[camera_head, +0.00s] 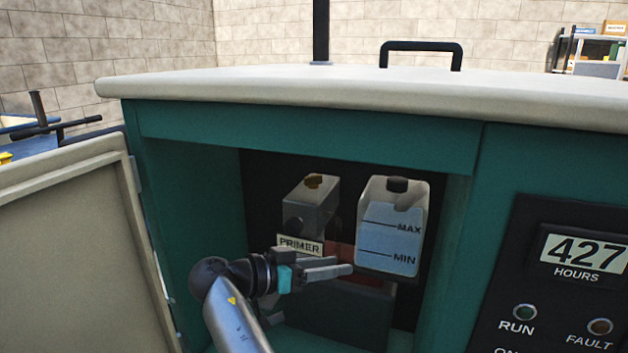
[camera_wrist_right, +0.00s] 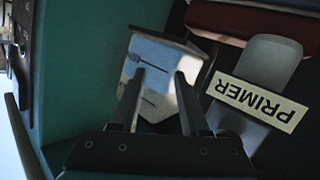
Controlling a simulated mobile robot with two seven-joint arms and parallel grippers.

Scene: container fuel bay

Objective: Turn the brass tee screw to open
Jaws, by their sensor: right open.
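The PRIMER label (camera_head: 299,246) is on the block's lower front and appears upside down in the right wrist view (camera_wrist_right: 255,102). My right gripper (camera_head: 344,265) is open and empty, below the brass piece and in front of the block and tank. Its two fingers show apart in the wrist view (camera_wrist_right: 160,74), where I cannot make out the brass piece. My left gripper is out of view.
A translucent tank (camera_head: 392,235) with MAX and MIN marks and a dark cap stands right of the block. The teal cabinet (camera_head: 300,135) frames the opening. Its door (camera_head: 70,240) stands open at left; a control panel (camera_head: 570,270) is at right.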

